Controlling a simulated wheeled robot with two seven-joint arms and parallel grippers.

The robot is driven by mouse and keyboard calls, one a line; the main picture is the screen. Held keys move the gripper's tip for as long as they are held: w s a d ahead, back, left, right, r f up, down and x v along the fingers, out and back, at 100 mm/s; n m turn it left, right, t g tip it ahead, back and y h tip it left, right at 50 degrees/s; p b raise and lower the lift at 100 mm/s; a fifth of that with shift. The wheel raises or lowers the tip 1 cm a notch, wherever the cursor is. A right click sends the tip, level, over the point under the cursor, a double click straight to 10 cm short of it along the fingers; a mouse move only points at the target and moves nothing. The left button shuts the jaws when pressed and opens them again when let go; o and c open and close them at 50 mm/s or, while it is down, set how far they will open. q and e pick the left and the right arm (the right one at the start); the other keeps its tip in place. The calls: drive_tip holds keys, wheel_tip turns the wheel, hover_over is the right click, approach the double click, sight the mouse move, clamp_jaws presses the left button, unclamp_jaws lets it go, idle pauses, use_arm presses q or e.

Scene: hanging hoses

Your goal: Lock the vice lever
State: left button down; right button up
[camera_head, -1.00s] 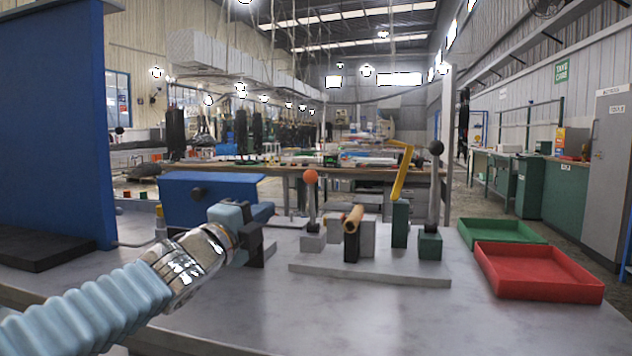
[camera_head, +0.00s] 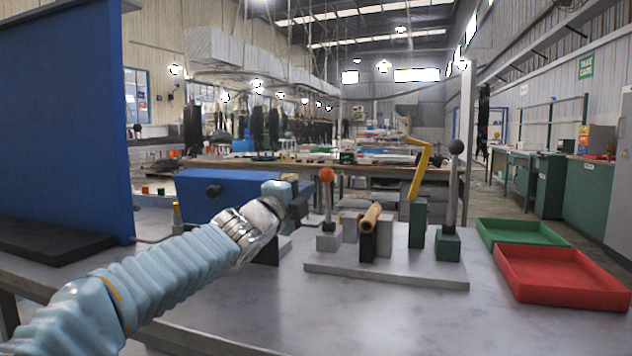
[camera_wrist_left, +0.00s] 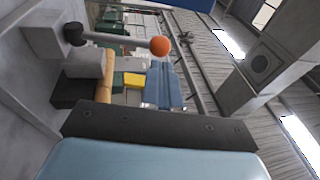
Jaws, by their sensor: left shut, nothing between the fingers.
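A tan tube (camera_head: 370,216) sits among the grey and black blocks on the plate. A black-ball lever (camera_head: 452,190) stands upright on a green block at the plate's right end. A bent yellow handle (camera_head: 418,172) rises from another green block. My left gripper (camera_head: 296,207) is shut and empty, just left of the orange-ball lever and apart from it. In the left wrist view the orange ball (camera_wrist_left: 160,46) shows beyond the shut fingers (camera_wrist_left: 162,84).
A blue box-like body (camera_head: 215,196) stands behind my left arm. A tall blue panel (camera_head: 65,120) is at far left, with a dark slab (camera_head: 45,240) at its foot. Green (camera_head: 515,233) and red (camera_head: 560,275) trays lie at right. The front tabletop is clear.

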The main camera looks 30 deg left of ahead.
sight(321, 175)
use_arm(q)
drive_tip(key=shift+w+a+r+p, duration=0.1)
drive_tip(key=shift+w+r+p, duration=0.15)
drive_tip(key=shift+w, duration=1)
drive_tip(key=shift+w+r+p, duration=0.1)
drive_tip(key=shift+w+r, duration=0.15)
drive_tip(key=shift+w, duration=1)
drive_tip(key=shift+w+a+r+p, duration=0.15)
drive_tip(key=shift+w+r+p, duration=0.4)
drive_tip(key=shift+w+p, duration=0.15)
drive_tip(key=shift+w, duration=0.15)
drive_tip(key=shift+f, duration=0.2)
